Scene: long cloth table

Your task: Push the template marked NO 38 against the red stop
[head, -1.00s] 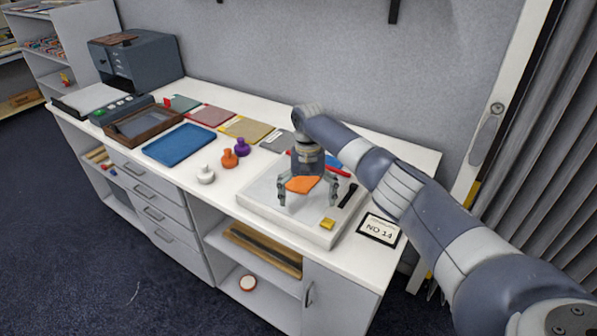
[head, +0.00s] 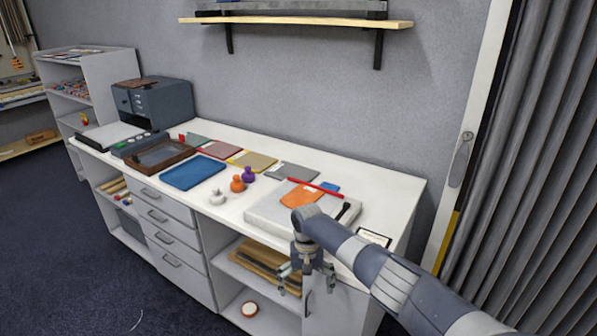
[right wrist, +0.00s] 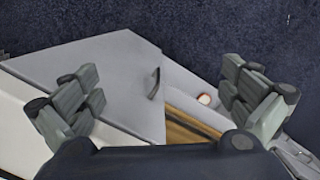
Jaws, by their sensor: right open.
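An orange template (head: 299,195) lies flat on the white board (head: 262,213) on the table. Its marking is too small to read. A red bar (head: 325,190), the red stop, lies along the board's far side, right behind the template. I cannot tell whether the two touch. My right gripper (head: 306,288) is open and empty, in front of the table's front edge and below its top, clear of the template. In the right wrist view its fingers (right wrist: 160,85) are spread above the cabinet front and the floor. My left gripper is not in view.
A framed card (head: 374,237) stands right of the board, partly behind my arm. A black tool (head: 343,211) and a blue piece (head: 330,187) lie by the red bar. White, orange (head: 237,184) and purple knobs and a blue tray (head: 193,172) are further left.

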